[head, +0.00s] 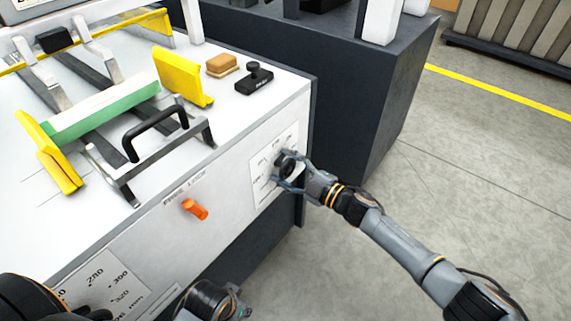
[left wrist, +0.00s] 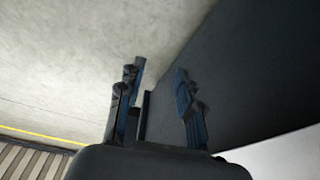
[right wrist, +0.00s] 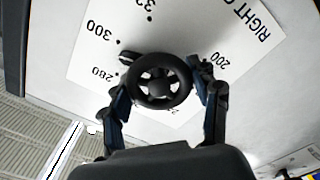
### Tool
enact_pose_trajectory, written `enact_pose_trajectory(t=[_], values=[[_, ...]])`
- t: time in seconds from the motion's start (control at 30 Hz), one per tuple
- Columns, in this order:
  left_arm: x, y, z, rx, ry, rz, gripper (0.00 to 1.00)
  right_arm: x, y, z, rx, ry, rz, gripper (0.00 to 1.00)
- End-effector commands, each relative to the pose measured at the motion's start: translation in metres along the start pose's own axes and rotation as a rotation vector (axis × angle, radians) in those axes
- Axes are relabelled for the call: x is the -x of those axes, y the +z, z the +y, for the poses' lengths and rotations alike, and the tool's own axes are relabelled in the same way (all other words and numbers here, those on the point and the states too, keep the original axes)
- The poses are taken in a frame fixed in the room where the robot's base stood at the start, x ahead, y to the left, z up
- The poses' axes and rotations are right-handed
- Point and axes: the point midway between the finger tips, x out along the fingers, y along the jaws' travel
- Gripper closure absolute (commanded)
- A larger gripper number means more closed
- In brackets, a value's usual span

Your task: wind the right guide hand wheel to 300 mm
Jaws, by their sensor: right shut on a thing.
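The right guide hand wheel (right wrist: 161,82) is a black spoked wheel on a white dial card (right wrist: 80,52) printed RIGHT G…, with 200, 280 and 300 readable. A small black nub (right wrist: 129,58) sticks out at the wheel's upper left, on the side of the 280 and 300 marks; its exact reading is unclear. My right gripper (right wrist: 160,90) is shut on the wheel, one finger on each side. In the head view the wheel (head: 289,166) is partly hidden by that gripper (head: 286,173). My left gripper (left wrist: 160,75) is open and empty, away from the wheel.
An orange lock lever (head: 195,209) sticks out of the white front panel left of the wheel. Another dial card (head: 98,286) is at lower left. Yellow guides (head: 184,78) and a green-white piece (head: 102,107) are on top. A dark cabinet (head: 358,100) stands behind; floor at right is clear.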

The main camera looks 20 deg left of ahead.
Motion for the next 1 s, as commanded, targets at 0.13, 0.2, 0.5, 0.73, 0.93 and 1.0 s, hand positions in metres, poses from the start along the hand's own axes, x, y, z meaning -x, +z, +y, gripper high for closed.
enact_pose_trajectory(t=[0.13,0.2,0.5,0.73,0.93,1.0], values=[[-0.013,0.004,0.001,-0.001,0.002,-0.009,0.65,0.000,0.000,0.002,-0.099,0.000,-0.001,0.70],[-0.017,0.006,0.001,-0.002,0.002,-0.011,0.65,0.000,0.000,0.001,-0.137,0.000,-0.002,0.70],[-0.029,0.010,0.002,-0.003,0.003,-0.017,0.65,0.000,0.000,0.001,-0.235,0.001,-0.001,0.70],[-0.031,0.011,0.002,-0.003,0.003,-0.015,0.65,0.000,0.001,0.001,-0.252,0.001,-0.001,0.70],[-0.031,0.010,0.002,-0.003,0.003,-0.015,0.65,0.000,0.001,0.001,-0.251,0.001,-0.001,0.70],[-0.031,0.010,0.002,-0.003,0.003,-0.014,0.65,0.000,0.001,0.001,-0.251,0.001,-0.001,0.70]])
